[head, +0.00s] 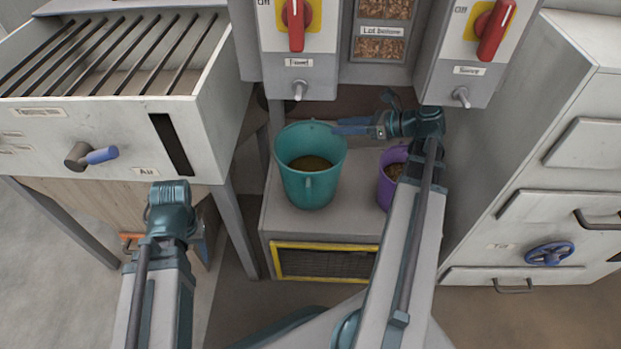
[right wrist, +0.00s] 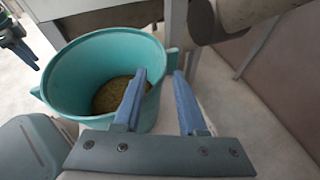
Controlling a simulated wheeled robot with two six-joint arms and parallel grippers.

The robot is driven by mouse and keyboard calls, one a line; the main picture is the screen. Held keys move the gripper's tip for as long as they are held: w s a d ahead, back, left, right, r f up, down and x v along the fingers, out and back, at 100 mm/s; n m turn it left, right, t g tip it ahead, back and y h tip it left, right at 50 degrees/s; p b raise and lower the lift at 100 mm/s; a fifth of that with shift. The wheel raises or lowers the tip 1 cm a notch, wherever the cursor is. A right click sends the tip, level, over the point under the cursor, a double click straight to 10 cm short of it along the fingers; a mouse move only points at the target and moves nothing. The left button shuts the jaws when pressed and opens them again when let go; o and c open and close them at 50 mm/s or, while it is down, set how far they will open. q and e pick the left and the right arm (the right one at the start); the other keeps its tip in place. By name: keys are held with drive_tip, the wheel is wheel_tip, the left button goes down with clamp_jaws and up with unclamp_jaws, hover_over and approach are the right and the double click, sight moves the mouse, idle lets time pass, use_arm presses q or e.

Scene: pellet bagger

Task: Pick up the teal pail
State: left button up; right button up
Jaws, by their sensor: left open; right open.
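The teal pail (head: 311,185) stands upright on a grey stand below the machine, with brownish pellets in its bottom. In the right wrist view the pail (right wrist: 75,75) has a lug on each side. My right gripper (head: 345,127) is open at the pail's far right rim. In the wrist view one finger of it (right wrist: 160,88) overlaps the pail's opening and the other is outside the wall. I cannot tell whether they touch it. My left gripper (right wrist: 20,45) is open and empty, away from the pail; its fingers are mostly hidden in the head view.
A purple pail (head: 388,188) with pellets stands to the right, partly behind my right arm. The grey stand (head: 285,222) has a yellow-framed grille. Switch boxes with red handles (head: 296,25) hang above. A slatted bin (head: 120,110) is at left, and a drawer cabinet (head: 570,190) at right.

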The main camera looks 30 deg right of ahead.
sight(328, 127)
drive_tip(key=b+x, duration=0.1)
drive_tip(key=x, duration=0.3)
drive_tip(key=shift+f, duration=0.15)
drive_tip(key=shift+w+a+f+b, duration=0.15)
drive_tip(key=shift+w+a+b, duration=0.2)
drive_tip(key=shift+w+b, duration=0.1)
clamp_jaws()
idle(0.9)
